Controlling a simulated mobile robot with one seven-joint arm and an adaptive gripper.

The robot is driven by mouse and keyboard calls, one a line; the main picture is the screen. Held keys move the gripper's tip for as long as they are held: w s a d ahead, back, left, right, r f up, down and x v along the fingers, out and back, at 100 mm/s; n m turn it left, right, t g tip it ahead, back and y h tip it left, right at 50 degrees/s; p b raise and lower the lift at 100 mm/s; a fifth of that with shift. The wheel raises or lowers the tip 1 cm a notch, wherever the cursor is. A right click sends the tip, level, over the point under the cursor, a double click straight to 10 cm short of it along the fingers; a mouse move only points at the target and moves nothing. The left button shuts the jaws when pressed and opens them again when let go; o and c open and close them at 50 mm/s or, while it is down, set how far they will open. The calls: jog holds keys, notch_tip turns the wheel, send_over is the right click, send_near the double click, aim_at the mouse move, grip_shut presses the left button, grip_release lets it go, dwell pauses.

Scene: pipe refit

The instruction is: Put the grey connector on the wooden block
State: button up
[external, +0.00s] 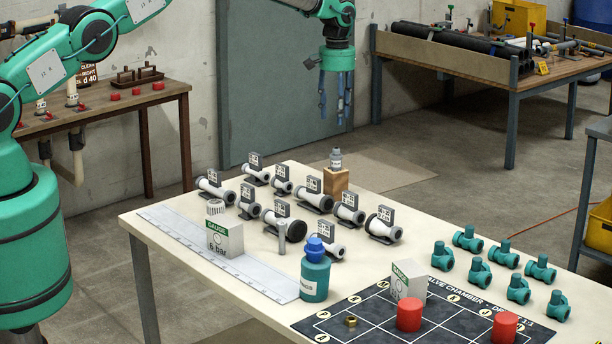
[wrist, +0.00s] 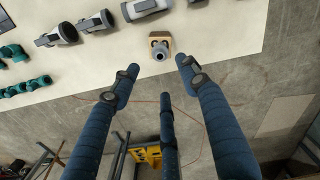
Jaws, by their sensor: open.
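The grey connector (external: 336,157) stands upright on top of the wooden block (external: 337,182) near the back edge of the table. In the wrist view the grey connector (wrist: 160,52) is seen from above, with the rim of the wooden block (wrist: 161,36) around it. My gripper (external: 336,110) is above and behind the block, apart from the connector. Its blue fingers are spread and empty. In the wrist view my gripper (wrist: 158,80) has fingers on either side of the view of the connector, and none touches it.
Several white pipe fittings with tag plates (external: 313,194) stand left of and before the block. Teal valves (external: 467,238), a blue bottle (external: 315,270), gauge boxes (external: 225,237) and red cylinders (external: 409,314) are nearer. Air above the block is free beside my gripper.

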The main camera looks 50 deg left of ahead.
jog(key=s+r+m+t, duration=0.1)
jog(key=s+r, duration=0.4)
jog(key=r, duration=0.6)
jog(key=s+r, duration=0.5)
jog(key=r, duration=0.7)
jog(key=s+a+r+m+t, duration=0.1)
jog(key=s+r+m+t, duration=0.1)
jog(key=s+r, duration=1.4)
jog(key=s+r+m+t, duration=0.1)
jog(key=s+r, duration=0.1)
jog(key=s, duration=1)
jog(key=s+r, duration=0.3)
jog(key=s, duration=0.9)
jog(key=s+f+m, duration=0.1)
jog(key=s+f, duration=0.2)
jog(key=s, duration=0.7)
jog(key=s+a+f+t, duration=0.1)
jog(key=s+f, duration=0.3)
jog(key=s, duration=0.6)
jog(key=shift+m+t, duration=0.3)
jog(key=shift+m, duration=0.1)
jog(key=shift+s+f, duration=0.1)
